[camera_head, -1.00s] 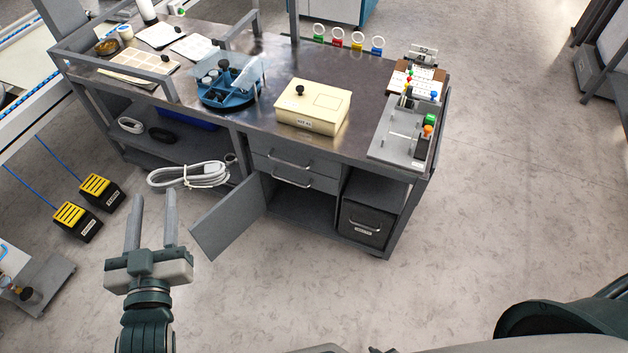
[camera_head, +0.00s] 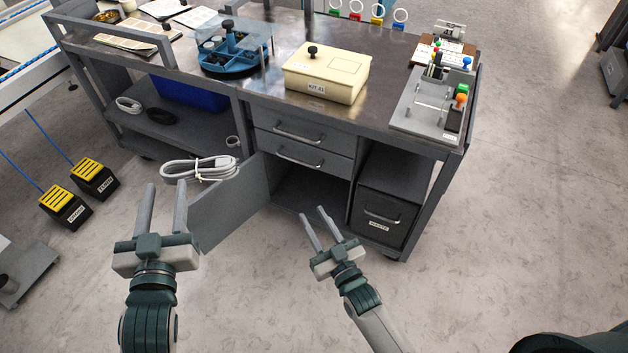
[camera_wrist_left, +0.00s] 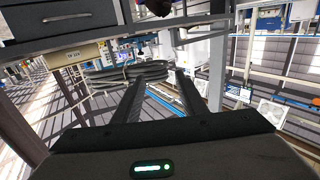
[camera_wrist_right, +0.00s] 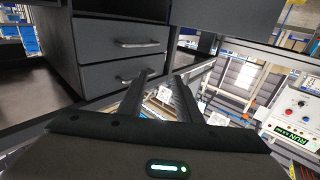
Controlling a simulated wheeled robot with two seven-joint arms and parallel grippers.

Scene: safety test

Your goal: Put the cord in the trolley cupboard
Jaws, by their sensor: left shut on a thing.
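The cord is a pale grey coil (camera_head: 200,168) tied in a bundle. My left gripper (camera_head: 166,184) is shut on it and holds it in the air left of the open cupboard door; the coil also shows at the fingertips in the left wrist view (camera_wrist_left: 125,73). The trolley (camera_head: 385,85) has a cupboard (camera_head: 305,192) below two shut drawers. Its grey door (camera_head: 232,205) stands swung open to the left, and its visible floor is bare. My right gripper (camera_head: 312,212) is open and empty in front of the cupboard opening.
The lower left shelf (camera_head: 185,135) holds a white coil, a black coil and a blue bin. A cream kit box (camera_head: 327,78) stands on top. Yellow-topped pedals (camera_head: 65,205) lie on the floor at left.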

